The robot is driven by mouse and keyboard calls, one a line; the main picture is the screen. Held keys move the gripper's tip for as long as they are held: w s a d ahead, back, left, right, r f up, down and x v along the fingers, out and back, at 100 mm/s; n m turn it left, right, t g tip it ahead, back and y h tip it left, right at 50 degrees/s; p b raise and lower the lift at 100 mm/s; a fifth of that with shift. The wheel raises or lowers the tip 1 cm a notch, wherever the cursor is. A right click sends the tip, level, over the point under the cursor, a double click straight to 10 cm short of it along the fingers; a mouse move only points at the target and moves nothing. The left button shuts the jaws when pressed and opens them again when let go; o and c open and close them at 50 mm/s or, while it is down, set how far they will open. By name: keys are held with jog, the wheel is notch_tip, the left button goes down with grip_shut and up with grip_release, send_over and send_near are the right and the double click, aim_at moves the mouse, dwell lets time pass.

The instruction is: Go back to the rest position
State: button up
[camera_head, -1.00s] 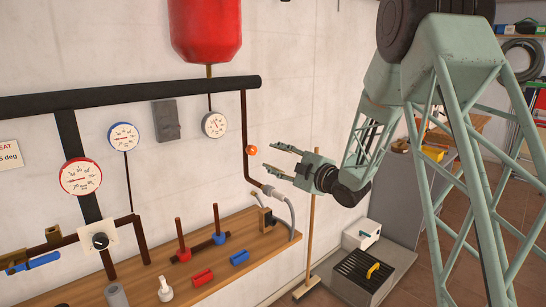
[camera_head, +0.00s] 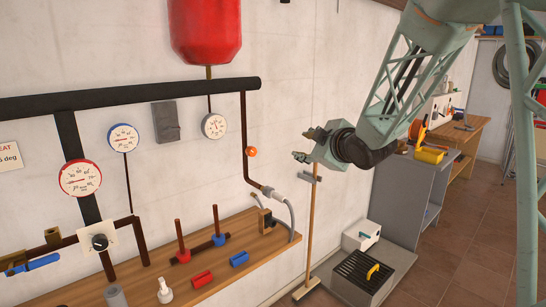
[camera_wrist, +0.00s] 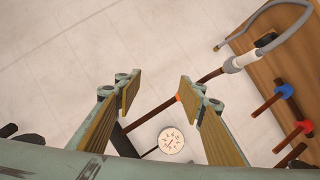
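My gripper (camera_head: 306,168) is in the air in front of the white wall, right of the pipes and above the broom-like wooden pole's foot. In the wrist view my gripper (camera_wrist: 160,92) has its two fingers well apart, with nothing between them. The gripper is open and empty. Through the gap the wrist view shows the wall, a dark pipe and a round gauge (camera_wrist: 171,141) in the distance.
A wooden shelf (camera_head: 215,250) holds red and blue handled valves and small blocks. A grey hose (camera_head: 290,214) hangs at its right end. A black grill-like box (camera_head: 363,271) stands on the floor. A grey cabinet (camera_head: 405,195) and workbench stand at right.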

jog(key=s+d+r+m+g+h, duration=0.1)
jog(key=s+d+m+h, duration=0.2)
jog(key=s, duration=0.6)
jog(key=s+d+r+m+g+h, duration=0.1)
jog(key=s+d+m+g, duration=0.15)
jog(key=s+d, duration=0.45)
jog(key=s+d+r+m+g+h, duration=0.1)
jog(key=s+d+m+h, duration=0.15)
jog(key=s, duration=0.95)
jog(key=s+a+f+m+g, duration=0.1)
jog(key=s+f+m+g, duration=0.1)
jog(key=s, duration=1.5)
jog(key=s+a+f+m+g+y, duration=0.1)
jog(key=s+f+m+g, duration=0.2)
jog(key=s, duration=1.5)
jog(key=shift+s+f+m, duration=0.2)
jog(key=shift+f+m, duration=0.3)
jog(key=shift+m, duration=0.4)
jog(key=shift+w+y, duration=0.15)
jog(key=shift+y, duration=0.1)
